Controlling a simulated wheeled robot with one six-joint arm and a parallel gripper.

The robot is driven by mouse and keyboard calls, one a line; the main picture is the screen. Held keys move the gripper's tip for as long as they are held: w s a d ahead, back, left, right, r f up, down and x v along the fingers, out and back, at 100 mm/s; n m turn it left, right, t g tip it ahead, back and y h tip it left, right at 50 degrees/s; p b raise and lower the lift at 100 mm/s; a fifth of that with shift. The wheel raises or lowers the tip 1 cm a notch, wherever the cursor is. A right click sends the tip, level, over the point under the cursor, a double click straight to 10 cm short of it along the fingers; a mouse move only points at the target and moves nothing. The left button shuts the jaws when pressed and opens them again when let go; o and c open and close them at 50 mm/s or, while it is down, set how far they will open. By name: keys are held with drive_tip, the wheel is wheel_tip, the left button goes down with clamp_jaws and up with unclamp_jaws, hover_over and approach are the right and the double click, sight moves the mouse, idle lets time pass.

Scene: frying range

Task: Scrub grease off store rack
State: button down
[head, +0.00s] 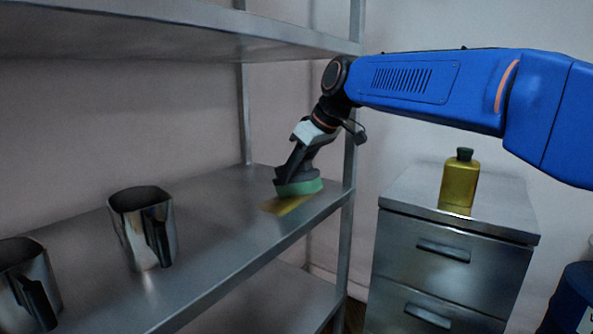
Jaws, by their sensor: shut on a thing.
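My gripper (292,172) is shut on a scrubber with a dark body and a green pad (299,188). The gripper is tilted, pointing down over the right end of the metal rack's (225,228) middle shelf. A yellow-brown grease patch (283,206) lies on the shelf by its front right edge, just below the pad. The pad hides part of the patch. I cannot tell whether the pad touches the shelf.
Two metal jugs with dark handles, one nearer (22,285) and one farther (143,228), stand on the shelf's left half. A rack post (348,195) rises close to my gripper. A drawer cabinet (452,265) at right bears a yellow bottle (459,182).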

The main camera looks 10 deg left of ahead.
drive_tip(key=shift+s+a+f, duration=0.1)
drive_tip(key=shift+s+a, duration=0.25)
drive_tip(key=shift+s, duration=0.5)
drive_tip(key=shift+s+a+f, duration=0.1)
drive_tip(key=shift+s+a, duration=0.2)
drive_tip(key=shift+s, duration=0.55)
